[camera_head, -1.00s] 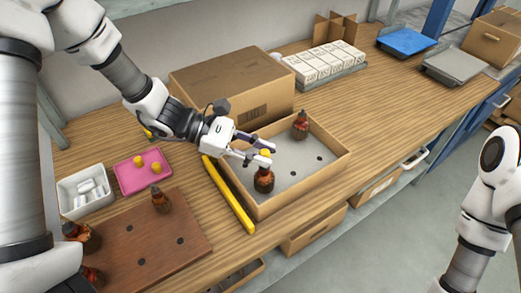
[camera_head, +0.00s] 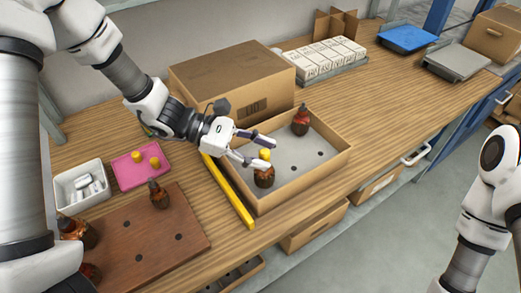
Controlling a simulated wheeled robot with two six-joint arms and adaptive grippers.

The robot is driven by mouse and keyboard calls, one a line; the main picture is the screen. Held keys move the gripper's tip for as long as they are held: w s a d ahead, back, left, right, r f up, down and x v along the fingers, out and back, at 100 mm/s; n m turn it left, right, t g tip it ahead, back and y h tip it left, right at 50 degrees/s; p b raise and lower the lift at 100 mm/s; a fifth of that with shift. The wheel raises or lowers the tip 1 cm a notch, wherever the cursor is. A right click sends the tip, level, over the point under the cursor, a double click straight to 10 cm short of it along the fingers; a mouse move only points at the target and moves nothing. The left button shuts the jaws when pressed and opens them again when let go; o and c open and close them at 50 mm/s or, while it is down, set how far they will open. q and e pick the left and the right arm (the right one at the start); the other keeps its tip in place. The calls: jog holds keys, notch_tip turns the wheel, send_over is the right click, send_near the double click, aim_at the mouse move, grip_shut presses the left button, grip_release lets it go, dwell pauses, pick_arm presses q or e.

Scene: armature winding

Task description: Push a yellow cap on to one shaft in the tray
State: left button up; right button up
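A wooden-sided tray (camera_head: 333,166) with a grey floor holds two copper-red armatures. The near armature (camera_head: 264,178) stands upright at the tray's near left, with a yellow cap (camera_head: 264,154) on top of its shaft. The far armature (camera_head: 301,122) stands at the back with no yellow cap visible. My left gripper (camera_head: 270,152) is open, its fingers spread on either side of the yellow cap, seemingly apart from it. Two more yellow caps (camera_head: 155,162) are on a pink tray (camera_head: 126,174) at the left. My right gripper is out of view; only its arm shows.
A brown board (camera_head: 195,235) with holes and several armatures is at the near left. A white bin (camera_head: 66,182) holds pale cylinders. A yellow bar (camera_head: 230,196) lies left of the tray. A cardboard box (camera_head: 230,75) stands behind.

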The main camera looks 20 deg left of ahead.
pick_arm(q)
jog(key=shift+a, duration=0.1)
jog(key=v, duration=1.2)
notch_tip(320, 180, up, 10)
dwell(0.5)
